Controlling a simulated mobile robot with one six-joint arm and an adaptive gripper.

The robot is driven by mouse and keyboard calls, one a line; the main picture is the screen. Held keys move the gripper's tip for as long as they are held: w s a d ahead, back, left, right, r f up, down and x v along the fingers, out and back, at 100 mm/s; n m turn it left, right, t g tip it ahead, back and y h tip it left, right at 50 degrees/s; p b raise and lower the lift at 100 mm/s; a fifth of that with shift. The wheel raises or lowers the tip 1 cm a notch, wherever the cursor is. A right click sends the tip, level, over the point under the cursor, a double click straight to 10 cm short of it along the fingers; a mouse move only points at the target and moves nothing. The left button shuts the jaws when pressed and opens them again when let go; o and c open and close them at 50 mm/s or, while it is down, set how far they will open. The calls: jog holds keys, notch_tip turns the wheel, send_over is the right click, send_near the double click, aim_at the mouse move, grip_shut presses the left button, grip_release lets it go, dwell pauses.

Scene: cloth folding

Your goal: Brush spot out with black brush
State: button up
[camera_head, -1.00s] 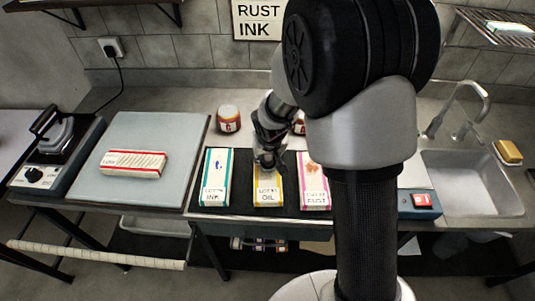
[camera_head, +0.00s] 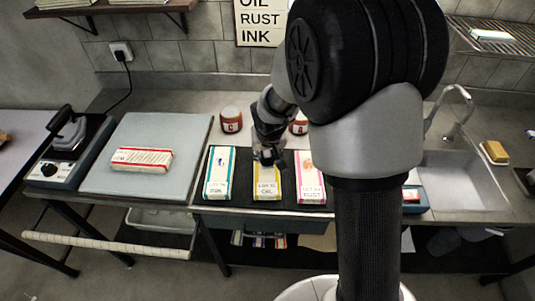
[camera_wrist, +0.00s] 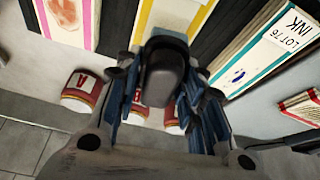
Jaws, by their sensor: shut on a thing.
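My gripper (camera_head: 268,155) is over the upper part of the yellow-edged OIL cloth (camera_head: 267,186). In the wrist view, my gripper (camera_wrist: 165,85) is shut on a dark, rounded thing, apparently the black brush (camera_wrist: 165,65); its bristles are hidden. The brush end overlaps the OIL cloth in view (camera_wrist: 158,12), but I cannot tell if it touches. Any spot on that cloth is hidden behind my gripper. The teal-edged INK cloth (camera_head: 219,175) lies to the left with a blue spot. The pink-edged RUST cloth (camera_head: 310,180) lies to the right with a pinkish spot.
Red-labelled jars (camera_head: 231,120) stand behind the cloths. A pale board (camera_head: 185,140) with a folded red-edged cloth (camera_head: 142,159) and a dark press (camera_head: 68,145) are at left. A sink (camera_head: 465,180) and a yellow sponge (camera_head: 495,152) are at right. A sign (camera_head: 262,22) hangs on the wall.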

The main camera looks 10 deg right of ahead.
jog(key=shift+r+p, duration=0.95)
jog(key=shift+r, duration=0.65)
